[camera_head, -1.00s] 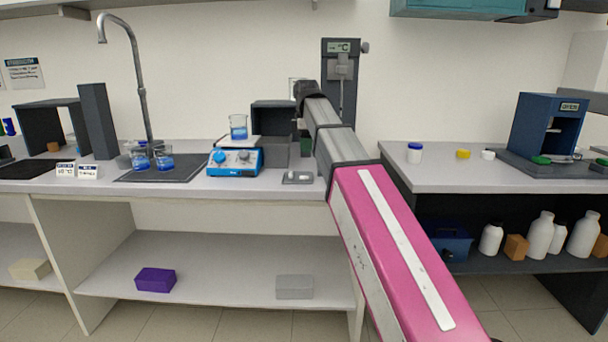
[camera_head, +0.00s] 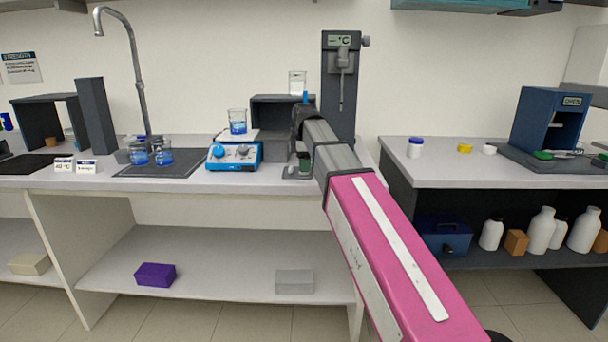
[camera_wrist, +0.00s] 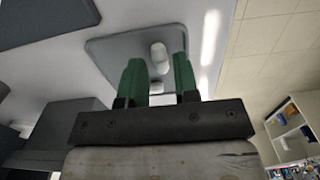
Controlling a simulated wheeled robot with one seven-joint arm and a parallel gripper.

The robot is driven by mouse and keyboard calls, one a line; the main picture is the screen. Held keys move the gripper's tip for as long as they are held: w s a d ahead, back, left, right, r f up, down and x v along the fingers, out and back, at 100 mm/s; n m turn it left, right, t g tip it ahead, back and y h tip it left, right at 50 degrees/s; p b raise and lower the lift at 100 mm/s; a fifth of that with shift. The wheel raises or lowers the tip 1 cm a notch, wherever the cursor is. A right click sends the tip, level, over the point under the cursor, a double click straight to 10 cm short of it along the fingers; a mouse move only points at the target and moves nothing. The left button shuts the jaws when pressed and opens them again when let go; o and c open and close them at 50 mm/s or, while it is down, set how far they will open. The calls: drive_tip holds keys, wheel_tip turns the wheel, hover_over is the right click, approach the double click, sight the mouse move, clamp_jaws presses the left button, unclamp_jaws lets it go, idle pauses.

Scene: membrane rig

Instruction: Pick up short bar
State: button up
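A small grey tray (camera_wrist: 110,47) lies on the bench and carries white bars. One white bar (camera_wrist: 159,52) shows near the fingertips in the wrist view, and another white piece (camera_wrist: 157,87) shows closer to the palm, between the fingers. I cannot tell surely which is the short bar. My gripper (camera_wrist: 157,62) is open, with one green finger on each side of the bars and a gap to them. In the head view my gripper (camera_head: 304,161) is low over the tray (camera_head: 288,177), hiding most of it; one white bar (camera_head: 291,170) shows at its left.
A blue stirrer (camera_head: 234,156) with a beaker (camera_head: 237,121) stands left of the tray. A dark box (camera_head: 270,113) with a glass beaker (camera_head: 298,83) on top and a tall dark stand (camera_head: 340,85) are close behind. The bench front edge is near.

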drive_tip(key=shift+f, duration=0.8)
clamp_jaws()
drive_tip(key=shift+r, duration=0.1)
